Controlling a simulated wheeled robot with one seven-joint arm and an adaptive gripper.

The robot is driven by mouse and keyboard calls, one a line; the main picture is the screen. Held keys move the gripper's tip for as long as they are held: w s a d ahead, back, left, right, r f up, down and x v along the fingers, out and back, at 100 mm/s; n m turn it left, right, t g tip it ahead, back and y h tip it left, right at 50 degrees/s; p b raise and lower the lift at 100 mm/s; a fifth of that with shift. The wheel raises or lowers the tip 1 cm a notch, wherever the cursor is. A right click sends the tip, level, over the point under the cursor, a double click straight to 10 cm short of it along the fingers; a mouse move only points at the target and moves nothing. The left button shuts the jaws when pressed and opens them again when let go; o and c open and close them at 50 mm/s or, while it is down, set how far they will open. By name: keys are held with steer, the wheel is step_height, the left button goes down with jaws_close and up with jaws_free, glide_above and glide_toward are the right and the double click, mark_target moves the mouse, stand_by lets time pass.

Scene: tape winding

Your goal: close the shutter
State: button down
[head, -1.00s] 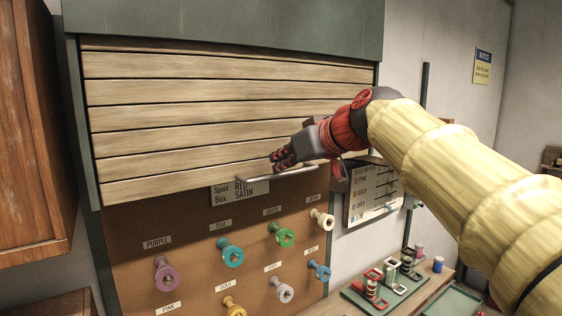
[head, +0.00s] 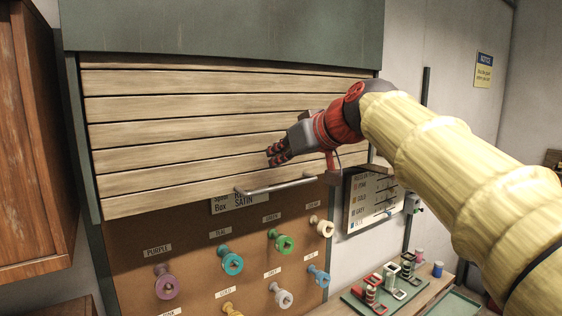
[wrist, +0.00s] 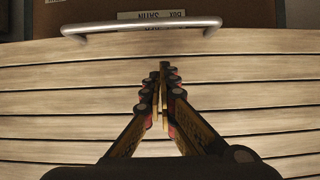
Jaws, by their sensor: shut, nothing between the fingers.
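The shutter (head: 180,133) of pale wooden slats hangs partly down from a green housing, covering the upper part of a brown pegboard. My gripper (head: 272,155) is shut and empty, in front of the slats just above the handle. In the wrist view its fingertips (wrist: 164,68) meet over the slats, apart from the bar. I cannot tell whether they touch the slats.
Below the shutter, several coloured spools, including a purple one (head: 167,285) and a teal one (head: 231,263), stick out on pegs. A wooden cabinet (head: 30,140) stands at the left. A list board (head: 372,200) hangs at the right, above a bench with a green fixture (head: 385,290).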

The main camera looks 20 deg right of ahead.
steer(key=v, duration=1)
steer(key=s+d+f+m+g+h, duration=0.2)
steer(key=f+m, duration=0.1)
steer(key=f, duration=0.8)
steer(key=s+d+f+m+g+h, duration=0.1)
steer(key=s+d+f+m, duration=0.15)
steer(key=f, duration=0.75)
steer(key=s+a+f+n+g+b, duration=0.1)
steer(key=s+a+f, duration=0.2)
steer(key=s+f, duration=0.6)
steer(key=s+a+f+n+g+h, duration=0.1)
steer(key=s+a+f+g, duration=0.1)
steer(key=s+f, duration=0.7)
step_height(320, 180, down, 6)
steer(key=shift+s+a+g+b, duration=0.3)
steer(key=shift+a+b, duration=0.1)
steer(key=shift+a, duration=0.4)
